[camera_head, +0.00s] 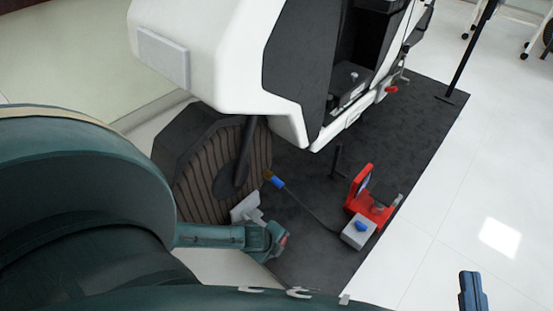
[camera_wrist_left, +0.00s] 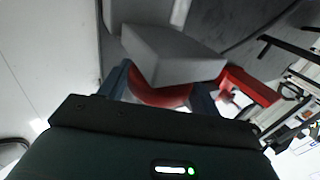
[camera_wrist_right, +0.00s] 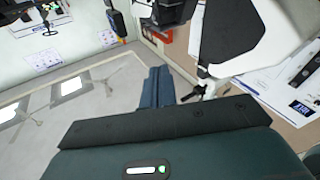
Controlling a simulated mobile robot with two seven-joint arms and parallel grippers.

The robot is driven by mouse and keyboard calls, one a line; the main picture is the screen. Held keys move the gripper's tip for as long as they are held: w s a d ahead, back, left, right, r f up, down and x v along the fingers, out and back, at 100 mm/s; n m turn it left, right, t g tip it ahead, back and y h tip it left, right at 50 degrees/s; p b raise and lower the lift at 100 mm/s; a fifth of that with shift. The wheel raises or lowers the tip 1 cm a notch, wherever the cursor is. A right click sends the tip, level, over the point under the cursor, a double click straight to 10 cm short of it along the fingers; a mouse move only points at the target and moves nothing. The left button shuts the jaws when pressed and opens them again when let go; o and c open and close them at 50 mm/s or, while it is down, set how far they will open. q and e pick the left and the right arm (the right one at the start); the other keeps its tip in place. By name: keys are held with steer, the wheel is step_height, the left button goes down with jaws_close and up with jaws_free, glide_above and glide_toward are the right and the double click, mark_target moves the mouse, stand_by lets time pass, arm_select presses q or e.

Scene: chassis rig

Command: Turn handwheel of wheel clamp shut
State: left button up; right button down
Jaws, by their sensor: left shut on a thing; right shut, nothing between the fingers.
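My left gripper (camera_head: 268,240) is low beside the dark ribbed wheel (camera_head: 205,185) in the head view. In the left wrist view its two blue fingers (camera_wrist_left: 160,92) are closed on a curved red part of the wheel clamp (camera_wrist_left: 160,97), apparently the handwheel. A pale grey block (camera_wrist_left: 170,55) lies just beyond the fingers. In the head view a pale grey plate (camera_head: 246,208) sits between that gripper and the wheel, and most of the clamp is hidden. My right gripper (camera_head: 473,290) is shut and empty at the lower right; its fingers (camera_wrist_right: 157,87) touch in the right wrist view.
A white body (camera_head: 215,50) overhangs the wheel. On the dark mat (camera_head: 425,115) stand a red bracket (camera_head: 375,211) and a grey box (camera_head: 352,236) with a blue knob, cabled to a blue-and-yellow plug (camera_head: 277,182). A black post (camera_head: 472,55) stands behind. White floor (camera_head: 450,225) is clear at right.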

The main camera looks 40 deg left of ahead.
arm_select(q)
steer(key=shift+w+r+g+p, duration=0.2)
steer(key=shift+g+p, duration=0.35)
steer(key=shift+g, duration=0.55)
steer(key=shift+f+g+b, duration=0.2)
steer(key=shift+g+b, duration=0.1)
steer(key=shift+g, duration=0.8)
arm_select(e)
steer(key=shift+s+d, duration=0.1)
steer(key=shift+d, duration=0.05)
arm_select(q)
steer(key=shift+s+a, duration=0.1)
arm_select(e)
steer(key=shift+r, duration=0.1)
